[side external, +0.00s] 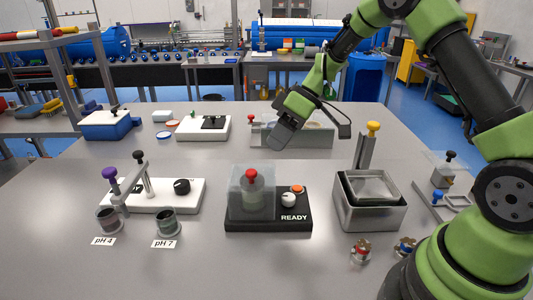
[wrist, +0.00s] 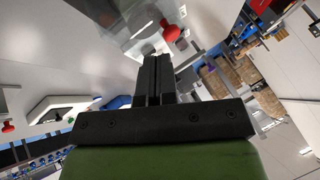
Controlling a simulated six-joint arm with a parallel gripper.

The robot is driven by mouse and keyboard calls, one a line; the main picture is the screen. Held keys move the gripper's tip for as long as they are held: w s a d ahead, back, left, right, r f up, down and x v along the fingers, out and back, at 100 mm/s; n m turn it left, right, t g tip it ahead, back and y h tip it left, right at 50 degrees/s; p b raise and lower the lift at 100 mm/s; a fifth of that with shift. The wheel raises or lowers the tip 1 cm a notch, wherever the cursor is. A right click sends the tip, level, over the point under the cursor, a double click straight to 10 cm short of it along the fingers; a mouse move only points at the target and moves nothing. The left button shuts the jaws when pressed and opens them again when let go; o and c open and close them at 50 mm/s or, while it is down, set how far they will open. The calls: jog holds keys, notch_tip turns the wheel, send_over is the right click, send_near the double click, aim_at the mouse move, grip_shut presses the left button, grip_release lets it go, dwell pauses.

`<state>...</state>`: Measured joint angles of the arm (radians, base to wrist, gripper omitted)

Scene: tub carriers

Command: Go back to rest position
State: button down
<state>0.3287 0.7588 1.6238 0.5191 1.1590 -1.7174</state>
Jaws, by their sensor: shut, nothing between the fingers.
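My gripper (side external: 282,133) hangs above the middle of the table in the side external view, in front of a clear-walled tub with a red knob. In the wrist view the two black fingers (wrist: 153,76) lie together, shut with nothing between them. The arm is raised and bent, and the gripper touches nothing that I can see.
A black device marked READY (side external: 268,222) with a clear cover stands at front centre. A metal bath (side external: 370,217) with a yellow-knobbed post is to its right. A white pH station (side external: 180,195) and two labelled cups are at left.

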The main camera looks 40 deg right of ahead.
jog(key=s+a+r+m+t+h, duration=0.1)
jog(key=s+a+r+m+h, duration=0.2)
jog(key=s+r, duration=0.85)
jog(key=s+a+r+m+t+h, duration=0.1)
jog(key=s+r+m+t+h, duration=0.1)
jog(key=s+m, duration=0.4)
jog(key=s+r+t, duration=0.1)
jog(key=s+t, duration=0.1)
jog(key=s, duration=0.2)
jog(key=shift+s+r+m, duration=0.2)
jog(key=shift+r+m, duration=0.1)
jog(key=shift+m, duration=0.1)
